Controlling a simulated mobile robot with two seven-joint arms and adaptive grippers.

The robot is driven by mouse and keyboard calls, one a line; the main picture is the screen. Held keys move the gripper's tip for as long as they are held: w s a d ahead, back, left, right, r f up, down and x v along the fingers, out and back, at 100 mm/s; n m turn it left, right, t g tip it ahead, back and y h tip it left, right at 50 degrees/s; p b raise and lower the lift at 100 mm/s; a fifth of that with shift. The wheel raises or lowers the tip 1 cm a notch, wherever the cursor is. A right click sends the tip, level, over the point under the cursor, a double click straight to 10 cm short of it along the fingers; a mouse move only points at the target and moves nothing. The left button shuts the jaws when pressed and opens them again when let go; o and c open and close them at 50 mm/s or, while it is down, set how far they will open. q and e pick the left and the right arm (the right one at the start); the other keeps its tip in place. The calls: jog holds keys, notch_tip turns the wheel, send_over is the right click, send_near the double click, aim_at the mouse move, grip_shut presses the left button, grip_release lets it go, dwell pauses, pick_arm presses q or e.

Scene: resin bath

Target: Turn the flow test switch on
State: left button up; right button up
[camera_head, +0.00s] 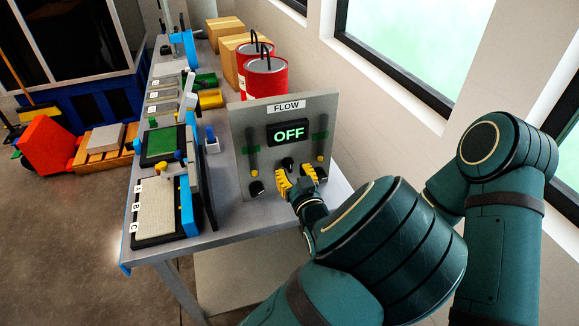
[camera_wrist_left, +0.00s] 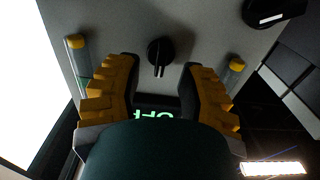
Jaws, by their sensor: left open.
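The grey flow panel (camera_head: 240,150) stands upright on the bench, labelled FLOW, and its display (camera_head: 289,133) reads OFF in green. A small black knob (camera_head: 288,163) sits below the display. In the left wrist view the black knob (camera_wrist_left: 160,52) has a light pointer line and lies between and just beyond my fingertips. My left gripper (camera_head: 296,182), with yellow ridged fingers, is open in front of the panel's lower part. In the left wrist view my left gripper (camera_wrist_left: 160,66) shows a wide gap, with no clear contact on the knob. My right gripper is not visible.
Another black knob (camera_head: 257,188) is at the panel's lower left. Gauge tubes (camera_head: 252,152) flank the display. Red cans (camera_head: 266,78) stand behind the panel. A device with a green screen (camera_head: 161,145) and trays cover the bench to the left. A wall with windows is on the right.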

aim_at(290, 167)
pick_arm(q)
jog(key=shift+x, duration=1.6)
grip_shut()
jog(key=shift+r, duration=0.1)
